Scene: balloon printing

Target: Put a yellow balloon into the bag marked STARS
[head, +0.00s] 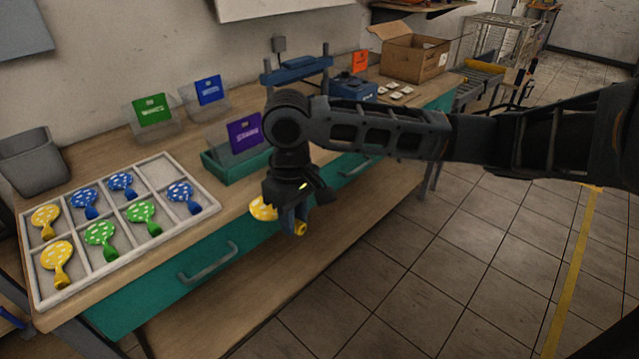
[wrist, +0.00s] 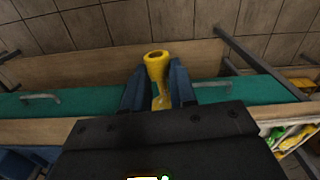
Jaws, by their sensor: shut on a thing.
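My gripper (head: 292,222) is shut on a yellow balloon (head: 263,209) with pale dots, held in front of the table's front edge. In the wrist view the balloon (wrist: 158,68) sits between the two blue fingers, its yellow neck end pointing away from the camera. Clear bags stand on the table with a green label (head: 152,110), a blue label (head: 209,90) and a purple label (head: 245,132); the purple one is in a teal holder (head: 222,174). An orange label (head: 360,62) shows farther back. The label words are too small to read, so I cannot tell which says STARS.
A white compartment tray (head: 160,172) at left holds several yellow, blue and green balloons; its back right compartment is empty. A grey bin (head: 35,160) stands behind it. A blue press-like device (head: 297,70) and a cardboard box (head: 412,57) are farther back. The floor at right is clear.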

